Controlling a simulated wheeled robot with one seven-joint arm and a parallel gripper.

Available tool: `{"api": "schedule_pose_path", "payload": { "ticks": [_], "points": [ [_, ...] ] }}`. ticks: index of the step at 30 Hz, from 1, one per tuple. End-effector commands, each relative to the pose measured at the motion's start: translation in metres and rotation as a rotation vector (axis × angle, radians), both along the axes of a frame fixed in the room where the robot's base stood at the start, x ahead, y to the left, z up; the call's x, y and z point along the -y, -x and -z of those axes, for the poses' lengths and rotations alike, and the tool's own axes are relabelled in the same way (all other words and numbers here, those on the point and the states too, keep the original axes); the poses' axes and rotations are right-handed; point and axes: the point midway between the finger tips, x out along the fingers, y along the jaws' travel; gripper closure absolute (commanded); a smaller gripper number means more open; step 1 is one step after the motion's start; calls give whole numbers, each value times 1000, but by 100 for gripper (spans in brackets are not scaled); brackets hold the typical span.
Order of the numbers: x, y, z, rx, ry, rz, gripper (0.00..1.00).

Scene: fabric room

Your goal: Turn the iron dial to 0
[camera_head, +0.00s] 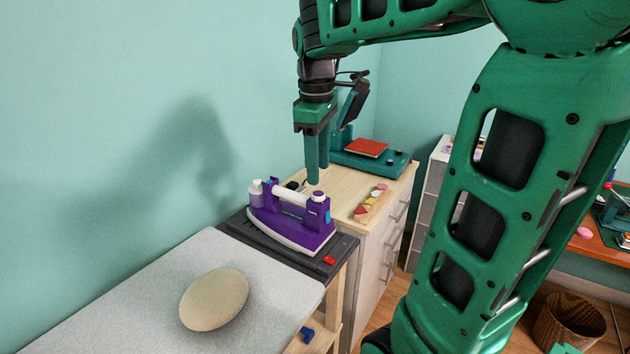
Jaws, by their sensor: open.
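A purple iron (308,236) with a white handle and pale soleplate sits on the dark rest at the end of an ironing board. White round parts show at both ends of its handle; I cannot tell which is the dial, and no number is readable. My gripper (317,180) points down from above, behind the iron's right end in this view. It is open and holds nothing visible. Its fingers overlap in this view, so the gap between them is hard to see. I see no clear contact with the iron.
A grey-white ironing board (120,310) carries a beige oval object (214,300). A wooden-topped cabinet (390,190) behind the iron holds a teal machine (385,163) with a red patch and small colourful items. A teal wall runs along the left.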

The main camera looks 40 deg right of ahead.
Motion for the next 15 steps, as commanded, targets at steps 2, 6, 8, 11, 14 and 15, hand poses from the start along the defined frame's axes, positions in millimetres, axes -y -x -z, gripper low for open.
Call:
{"api": "schedule_pose_path", "payload": {
  "ticks": [2,6,8,11,14,15],
  "points": [
    [-1,-1,-15,3,1,0,56],
    [-2,0,-34,1,0,0,56],
    [-3,1,-39,1,1,1,56],
    [-3,1,-45,0,0,0,56],
    [-4,1,-46,-1,-1,0,56],
    [-4,1,-47,-1,-1,0,56]
  ]
}}
